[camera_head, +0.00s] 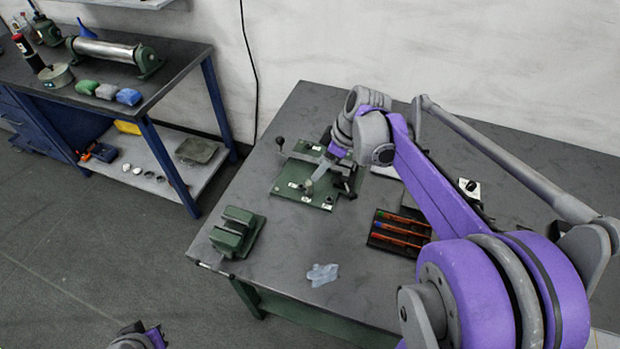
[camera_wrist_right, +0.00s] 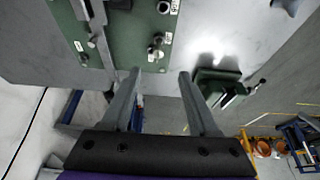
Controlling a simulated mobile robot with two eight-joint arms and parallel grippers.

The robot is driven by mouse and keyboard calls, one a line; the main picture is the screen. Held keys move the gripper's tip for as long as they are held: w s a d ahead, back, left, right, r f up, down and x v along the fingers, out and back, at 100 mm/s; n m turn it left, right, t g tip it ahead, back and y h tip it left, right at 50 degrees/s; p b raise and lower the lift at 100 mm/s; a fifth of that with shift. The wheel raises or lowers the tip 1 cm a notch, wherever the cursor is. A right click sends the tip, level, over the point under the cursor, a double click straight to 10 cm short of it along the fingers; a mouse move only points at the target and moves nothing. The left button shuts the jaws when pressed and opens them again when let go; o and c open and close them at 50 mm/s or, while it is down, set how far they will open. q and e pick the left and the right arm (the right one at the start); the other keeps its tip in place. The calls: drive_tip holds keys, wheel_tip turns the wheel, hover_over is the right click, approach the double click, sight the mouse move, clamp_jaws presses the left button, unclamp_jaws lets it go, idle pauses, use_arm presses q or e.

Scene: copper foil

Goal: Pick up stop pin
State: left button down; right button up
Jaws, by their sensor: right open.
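A green fixture plate (camera_head: 288,186) lies on the grey workbench, with small labels, a clamp bar and several small posts. In the right wrist view the plate (camera_wrist_right: 130,35) fills the upper middle. Small dark metal pins (camera_wrist_right: 155,43) stand near its edge. I cannot tell for certain which is the stop pin. My right gripper (camera_head: 314,180) hangs over the plate. In the wrist view its two fingers (camera_wrist_right: 158,74) are apart and empty, with the pins beyond the gap between the tips. Part of my left gripper (camera_head: 140,336) shows at the bottom edge, over the floor; its jaws are unclear.
A green slotted block (camera_head: 237,232) stands at the bench's left corner. A crumpled pale cloth (camera_head: 322,274) lies near the front edge. A dark tray (camera_head: 384,242) with orange-handled tools sits right of the plate. A second bench (camera_head: 165,85) with a roller stands at the left.

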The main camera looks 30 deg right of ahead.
sight(308, 183)
drive_tip(key=shift+x, duration=5)
drive_tip(key=shift+w+d, duration=0.1)
drive_tip(key=shift+d, duration=0.1)
clamp_jaws()
